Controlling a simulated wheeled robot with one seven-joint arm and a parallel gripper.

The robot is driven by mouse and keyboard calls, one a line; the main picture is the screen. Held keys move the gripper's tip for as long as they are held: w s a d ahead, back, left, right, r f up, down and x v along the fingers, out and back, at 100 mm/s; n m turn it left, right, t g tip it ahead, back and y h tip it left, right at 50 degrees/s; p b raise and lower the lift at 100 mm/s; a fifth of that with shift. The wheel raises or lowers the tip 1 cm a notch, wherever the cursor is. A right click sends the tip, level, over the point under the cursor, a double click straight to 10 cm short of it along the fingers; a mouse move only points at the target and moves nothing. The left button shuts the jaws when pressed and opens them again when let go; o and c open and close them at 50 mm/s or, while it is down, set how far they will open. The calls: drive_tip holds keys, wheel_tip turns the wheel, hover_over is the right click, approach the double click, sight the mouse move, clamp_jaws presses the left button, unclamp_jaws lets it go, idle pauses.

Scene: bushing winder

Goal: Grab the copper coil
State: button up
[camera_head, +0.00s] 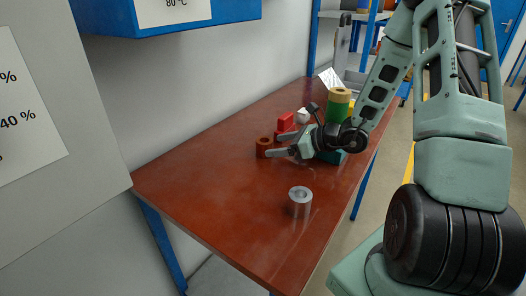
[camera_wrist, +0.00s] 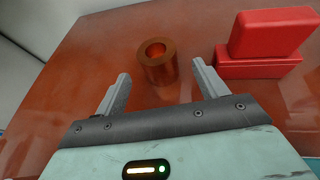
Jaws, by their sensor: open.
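The copper coil (camera_wrist: 158,66) is a short upright hollow cylinder of shiny orange-brown metal on the red-brown table. In the wrist view it stands just beyond and between the fingertips of my gripper (camera_wrist: 162,84). My gripper is open, with one finger to each side, and nothing is held. In the head view the coil (camera_head: 264,146) stands at the far left of my gripper (camera_head: 272,153), close to its fingers. The gripper lies low and roughly level over the table there, and one finger partly covers the coil's lower part.
Two stacked red blocks (camera_wrist: 265,45) stand right of the coil. A silver hollow cylinder (camera_head: 300,200) stands on the nearer table (camera_head: 215,190). A green and tan cylinder (camera_head: 338,105) stands behind my gripper. A wall is at the left. The near left table is clear.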

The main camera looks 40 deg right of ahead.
sight(259, 146)
drive_tip(key=p+x, duration=0.1)
drive_tip(key=x, duration=0.6)
drive_tip(key=shift+w+a+r, duration=0.15)
drive_tip(key=shift+w, duration=0.05)
drive_tip(key=c, duration=1.1)
